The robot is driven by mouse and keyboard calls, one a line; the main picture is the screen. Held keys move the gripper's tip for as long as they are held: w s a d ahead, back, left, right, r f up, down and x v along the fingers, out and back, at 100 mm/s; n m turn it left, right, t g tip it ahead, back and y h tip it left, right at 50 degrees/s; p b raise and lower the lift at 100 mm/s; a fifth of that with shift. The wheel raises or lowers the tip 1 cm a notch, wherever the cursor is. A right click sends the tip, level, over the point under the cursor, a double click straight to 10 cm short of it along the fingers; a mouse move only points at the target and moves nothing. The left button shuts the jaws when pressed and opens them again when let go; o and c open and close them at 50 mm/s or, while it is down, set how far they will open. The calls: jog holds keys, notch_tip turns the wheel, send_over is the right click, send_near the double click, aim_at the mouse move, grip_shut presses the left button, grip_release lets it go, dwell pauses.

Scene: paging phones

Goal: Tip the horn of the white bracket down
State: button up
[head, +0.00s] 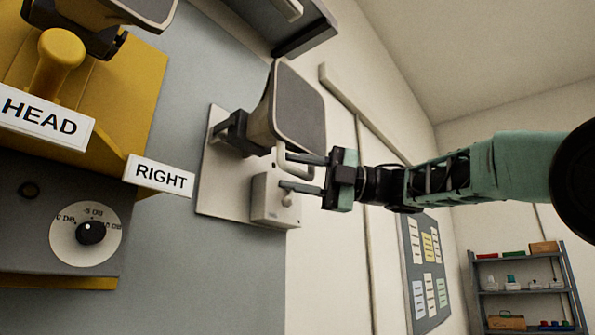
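The white bracket (211,185) is a pale plate on the wall at centre, with a dark pivot mount (232,133) on it. Its horn (297,108) has a beige body and a dark grey square face, tilted toward the right. A pale bent handle (297,173) hangs below the horn. My gripper (284,171) reaches in from the right, its two dark fingers apart, one above and one below, with part of the handle between them. I cannot tell whether either finger touches it.
A pale box (275,205) sits just below the fingers. The RIGHT sign (159,176) is left of the plate. A yellow bracket (130,100) with the HEAD sign (42,118) and a dial (88,233) are farther left. Shelves (530,290) stand far right.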

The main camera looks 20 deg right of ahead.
grip_shut()
jog(key=shift+f, duration=0.1)
jog(key=shift+w+f+b, duration=0.2)
jog(key=shift+f+b, duration=0.25)
jog(key=shift+b, duration=0.4)
jog(key=w+a+f+n+g+y+b, duration=0.3)
jog(key=w+a+f+n+y+b, duration=0.2)
jog(key=b, duration=0.8)
jog(key=shift+w+a+f+n, duration=0.15)
jog(key=shift+w+f+n, duration=1.25)
jog(key=shift+w, duration=0.65)
